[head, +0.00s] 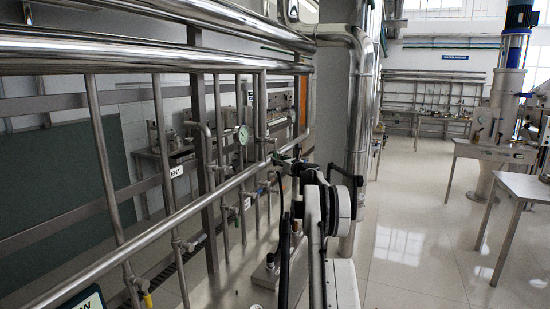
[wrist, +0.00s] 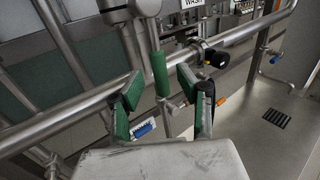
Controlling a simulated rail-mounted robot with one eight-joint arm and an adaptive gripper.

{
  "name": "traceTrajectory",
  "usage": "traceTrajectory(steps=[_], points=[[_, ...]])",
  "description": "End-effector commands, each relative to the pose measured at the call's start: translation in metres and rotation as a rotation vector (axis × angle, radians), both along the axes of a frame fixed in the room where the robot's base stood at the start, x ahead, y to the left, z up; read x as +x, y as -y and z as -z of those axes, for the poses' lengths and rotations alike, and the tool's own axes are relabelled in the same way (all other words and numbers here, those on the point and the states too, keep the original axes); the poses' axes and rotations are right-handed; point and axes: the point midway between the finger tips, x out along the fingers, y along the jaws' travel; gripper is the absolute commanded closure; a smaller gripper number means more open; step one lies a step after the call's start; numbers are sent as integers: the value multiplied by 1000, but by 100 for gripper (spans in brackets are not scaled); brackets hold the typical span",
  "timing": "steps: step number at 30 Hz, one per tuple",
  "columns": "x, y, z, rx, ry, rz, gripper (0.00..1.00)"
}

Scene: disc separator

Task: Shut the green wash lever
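The green wash lever (wrist: 159,74) shows in the wrist view as an upright green grip on a metal stem, below a partly visible "WASH" label (wrist: 193,3). My gripper (wrist: 158,84) is open, with one green-padded finger left of the lever and one right of it. The lever appears between the fingers in the picture, with gaps on both sides; I cannot tell how deep it sits between them. In the head view my gripper (head: 284,160) is at the pipework, small and partly hidden by my arm, and I cannot make out the lever there.
A long steel rail (wrist: 235,36) crosses behind the fingers, with a black knob (wrist: 217,58) to the right. Blue (wrist: 143,129) and orange (wrist: 222,100) valve handles are near the fingers. A pressure gauge (head: 243,135) stands among the pipes.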

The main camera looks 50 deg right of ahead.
Motion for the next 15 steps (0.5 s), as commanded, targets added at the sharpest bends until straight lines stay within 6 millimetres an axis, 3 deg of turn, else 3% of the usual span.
traceTrajectory(steps=[6,15], points=[[19,7,-1,0,0,0,65],[32,12,0,0,0,0,65]])
